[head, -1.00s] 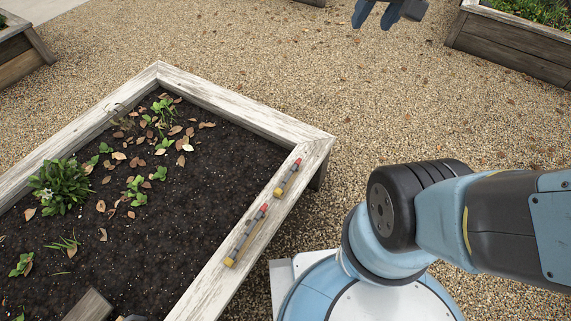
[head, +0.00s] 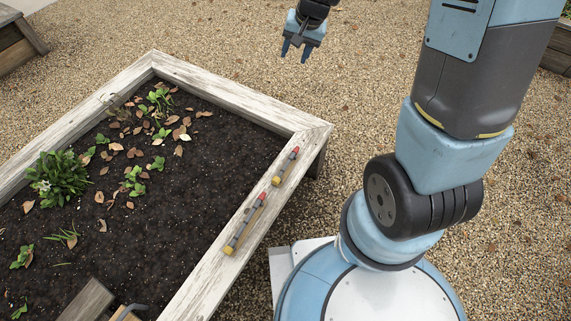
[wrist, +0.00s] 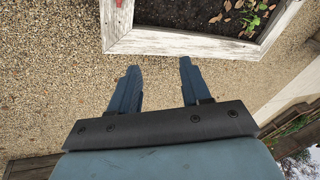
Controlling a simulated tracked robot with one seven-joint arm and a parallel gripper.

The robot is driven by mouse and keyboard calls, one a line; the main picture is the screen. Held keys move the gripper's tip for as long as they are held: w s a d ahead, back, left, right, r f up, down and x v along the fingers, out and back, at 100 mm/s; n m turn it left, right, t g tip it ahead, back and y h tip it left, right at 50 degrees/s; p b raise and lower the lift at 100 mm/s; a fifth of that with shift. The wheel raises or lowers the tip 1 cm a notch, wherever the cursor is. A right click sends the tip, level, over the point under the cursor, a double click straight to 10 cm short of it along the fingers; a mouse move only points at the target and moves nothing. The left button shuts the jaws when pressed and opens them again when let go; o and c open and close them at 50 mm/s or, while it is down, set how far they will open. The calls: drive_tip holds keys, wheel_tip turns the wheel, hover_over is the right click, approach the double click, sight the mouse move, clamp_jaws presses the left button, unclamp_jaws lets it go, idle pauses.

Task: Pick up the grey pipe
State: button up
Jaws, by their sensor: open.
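Two slim grey pipes with red and yellow ends lie along the right rim of the raised bed in the head view: a shorter one (head: 285,167) near the corner and a longer one (head: 245,223) closer to me. I cannot tell which is the task's grey pipe. My gripper (head: 295,56) is open and empty, above the gravel beyond the bed's far edge, well apart from both. In the wrist view my gripper (wrist: 160,75) has its fingers wide apart with gravel between them. A small red piece (wrist: 119,3) shows on the rim at the top edge.
The weathered wooden bed (head: 235,97) holds dark soil, a leafy plant (head: 60,180), seedlings and dry leaves. A wooden block (head: 88,300) and a partly hidden tool lie at its near end. Other beds stand at the edges. The gravel (head: 230,35) beyond is clear.

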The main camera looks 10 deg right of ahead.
wheel_tip(320, 180, down, 11)
drive_tip(key=w+a+m, duration=0.1)
drive_tip(key=w+a, duration=0.1)
drive_tip(key=a, duration=0.1)
drive_tip(key=m+g+h, duration=0.2)
drive_tip(key=m+g, duration=0.1)
hover_over(285, 165)
wheel_tip(285, 165, down, 25)
drive_tip(key=shift+s+f, duration=0.1)
drive_tip(key=shift+f, duration=6.55)
drive_tip(key=shift+c, duration=0.4)
clamp_jaws()
